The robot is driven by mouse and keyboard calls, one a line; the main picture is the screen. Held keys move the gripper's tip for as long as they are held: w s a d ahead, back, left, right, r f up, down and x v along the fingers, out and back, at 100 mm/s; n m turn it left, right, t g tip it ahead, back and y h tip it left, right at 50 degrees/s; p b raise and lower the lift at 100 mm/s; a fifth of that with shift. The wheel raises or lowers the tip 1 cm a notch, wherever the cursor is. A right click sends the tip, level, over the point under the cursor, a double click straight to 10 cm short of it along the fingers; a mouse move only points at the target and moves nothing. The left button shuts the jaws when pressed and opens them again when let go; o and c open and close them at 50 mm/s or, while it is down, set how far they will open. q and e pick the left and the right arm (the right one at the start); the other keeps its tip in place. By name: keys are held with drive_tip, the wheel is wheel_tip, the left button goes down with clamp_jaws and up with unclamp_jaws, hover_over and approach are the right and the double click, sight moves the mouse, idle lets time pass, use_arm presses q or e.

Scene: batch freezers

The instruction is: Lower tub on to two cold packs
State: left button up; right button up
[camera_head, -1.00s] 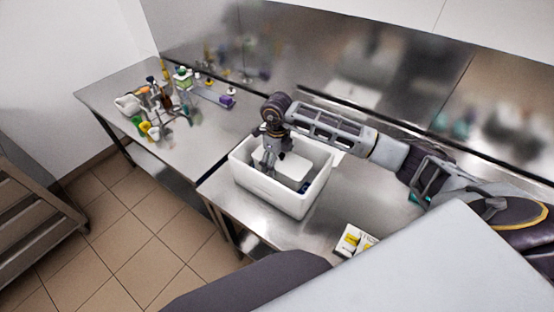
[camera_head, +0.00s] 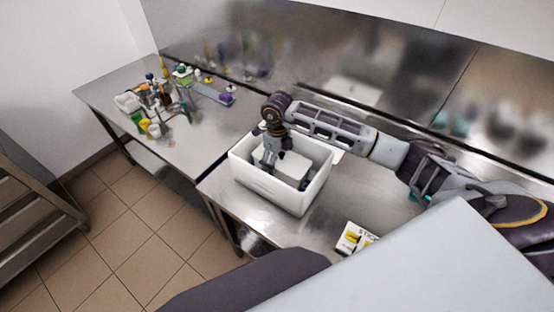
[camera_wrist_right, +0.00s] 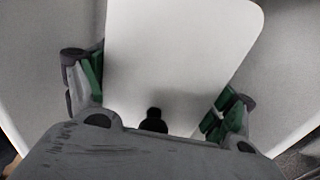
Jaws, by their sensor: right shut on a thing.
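A white open-topped box (camera_head: 262,186) stands on the steel table. My right gripper (camera_head: 270,160) reaches down into it from above and is shut on a pale tub (camera_head: 293,167). In the right wrist view the tub's white flat top (camera_wrist_right: 175,60) lies between the two green-padded fingers of the gripper (camera_wrist_right: 158,100). The tub is inside the box, below its rim. I cannot tell whether it touches anything underneath. The cold packs cannot be made out; the tub, the arm and the box walls hide the box floor. My left gripper is not in view.
A small printed card or box (camera_head: 354,238) lies on the table in front of the white box. Bottles and small containers crowd the table (camera_head: 207,137) at the left. A steel back wall (camera_head: 350,60) runs behind. Bare table lies right of the box.

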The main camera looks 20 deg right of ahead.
drive_tip(key=shift+f+b, duration=0.35)
drive_tip(key=shift+f, duration=0.05)
idle(0.4)
drive_tip(key=o, duration=1.4)
drive_tip(key=shift+f, duration=0.1)
drive_tip(key=shift+r, duration=0.2)
drive_tip(key=shift+r+p, duration=2.8)
drive_tip(key=shift+r, duration=2.6)
drive_tip(key=shift+r+p, duration=0.4)
drive_tip(key=shift+r, duration=2.05)
drive_tip(key=shift+s, duration=0.1)
